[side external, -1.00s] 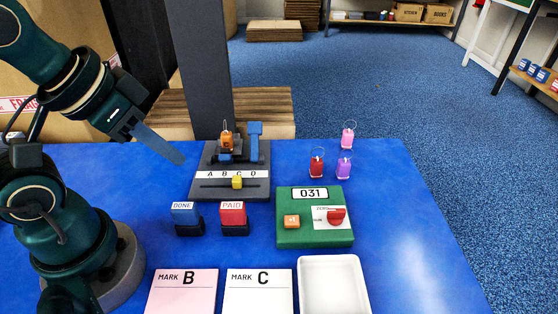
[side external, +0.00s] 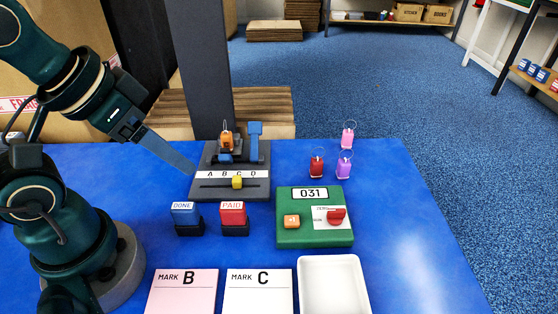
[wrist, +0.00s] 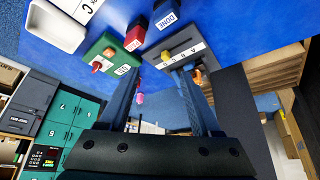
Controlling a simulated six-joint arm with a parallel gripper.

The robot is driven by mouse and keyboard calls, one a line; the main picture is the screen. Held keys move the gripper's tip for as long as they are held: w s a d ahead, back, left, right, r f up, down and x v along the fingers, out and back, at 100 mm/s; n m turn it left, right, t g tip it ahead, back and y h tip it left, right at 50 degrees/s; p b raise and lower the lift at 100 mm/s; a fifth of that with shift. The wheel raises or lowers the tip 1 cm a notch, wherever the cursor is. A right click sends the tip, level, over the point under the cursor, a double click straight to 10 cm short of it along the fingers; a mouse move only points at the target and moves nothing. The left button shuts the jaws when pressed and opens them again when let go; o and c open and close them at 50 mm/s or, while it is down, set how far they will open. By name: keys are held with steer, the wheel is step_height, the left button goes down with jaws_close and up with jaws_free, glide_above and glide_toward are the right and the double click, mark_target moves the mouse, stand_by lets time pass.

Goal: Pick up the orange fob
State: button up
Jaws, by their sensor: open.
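The orange fob (side external: 226,141), with a thin ring on top, stands upright at the back of the dark device (side external: 262,190) lettered A B C D. In the wrist view the orange fob (wrist: 197,76) is partly hidden behind a finger. My gripper (side external: 192,171) is at the device's left side, pointing down and right, apart from the fob. The wrist view shows its two fingers (wrist: 158,75) spread, with nothing held between them.
A blue lever (side external: 254,142) stands right of the fob, and a grey column (side external: 205,70) rises behind. Red (side external: 317,164), purple (side external: 344,168) and pink (side external: 348,138) fobs stand to the right. Blue and red stamps, a green counter, cards and a white tray (side external: 334,290) occupy the front.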

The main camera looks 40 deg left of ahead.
steer(key=w+r+n, duration=0.3)
steer(key=w+r, duration=0.1)
steer(key=n+g, duration=0.4)
steer(key=n, duration=0.1)
glide_toward(226, 133)
steer(key=d+r, duration=0.1)
steer(key=d, duration=0.2)
steer(key=shift+n+g, duration=0.4)
steer(key=shift+g, duration=0.4)
steer(key=a+f, duration=0.1)
steer(key=f, duration=0.1)
steer(key=w+a+f, duration=0.1)
steer(key=f, duration=0.3)
steer(key=shift+w+a, duration=0.25)
steer(key=shift+a, duration=0.15)
steer(key=shift+s+a+f, duration=0.1)
steer(key=shift+f, duration=2.65)
jaws_close()
